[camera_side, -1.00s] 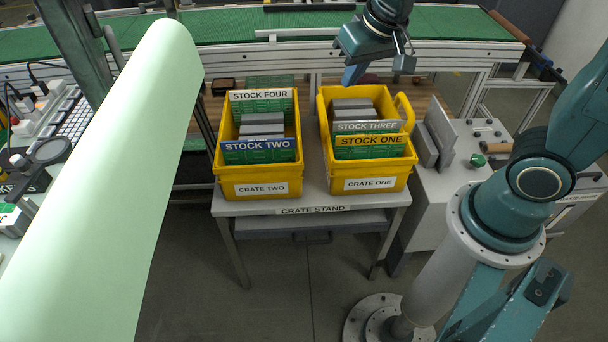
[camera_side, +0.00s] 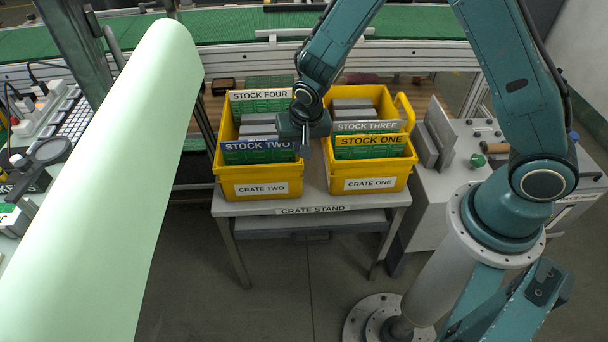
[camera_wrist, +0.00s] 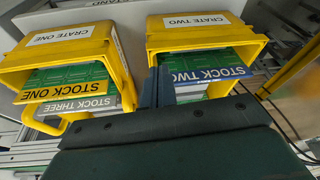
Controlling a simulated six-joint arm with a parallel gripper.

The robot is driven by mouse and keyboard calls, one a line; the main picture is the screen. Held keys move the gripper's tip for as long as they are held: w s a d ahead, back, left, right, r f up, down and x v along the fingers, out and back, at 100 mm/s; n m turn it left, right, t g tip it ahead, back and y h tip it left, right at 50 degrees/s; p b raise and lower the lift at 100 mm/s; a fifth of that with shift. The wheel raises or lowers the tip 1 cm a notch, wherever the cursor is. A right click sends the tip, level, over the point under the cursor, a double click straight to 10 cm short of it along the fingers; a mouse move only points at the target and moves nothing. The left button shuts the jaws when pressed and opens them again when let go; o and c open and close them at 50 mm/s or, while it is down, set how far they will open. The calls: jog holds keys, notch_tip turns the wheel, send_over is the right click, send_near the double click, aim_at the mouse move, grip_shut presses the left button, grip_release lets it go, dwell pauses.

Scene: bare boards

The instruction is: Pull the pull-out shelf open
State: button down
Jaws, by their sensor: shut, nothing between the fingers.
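The pull-out shelf (camera_side: 312,226) is the grey drawer under the top of the crate stand (camera_side: 228,207). A small dark handle (camera_side: 312,237) shows at its front. The shelf's front lies beneath the stand's front edge, and I cannot tell whether it stands out at all. My gripper (camera_side: 306,150) is shut and empty, above the stand between the two yellow crates, close to crate two's right side. In the wrist view my gripper (camera_wrist: 158,88) points down between the crates. The shelf cannot be made out there.
Crate two (camera_side: 258,187) and crate one (camera_side: 370,182) stand on the stand, holding labelled boards. A pale green roll (camera_side: 110,200) fills the left. A grey cabinet (camera_side: 440,210) stands at right. The floor in front of the stand is clear.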

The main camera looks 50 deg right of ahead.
notch_tip(320, 180, down, 15)
jog(key=s+a+m, duration=0.1)
jog(key=m+h, duration=0.1)
send_near(316, 235)
notch_tip(316, 235, up, 4)
jog(key=a, duration=0.2)
jog(key=shift+s+d+f+g, duration=0.1)
jog(key=shift+s+f+g, duration=0.15)
jog(key=shift+g, duration=0.05)
jog(key=shift+x, duration=4.95)
jog(key=shift+s, duration=0.1)
jog(key=s+a, duration=1.4)
jog(key=shift+s+a, duration=0.4)
jog(key=shift+r, duration=0.1)
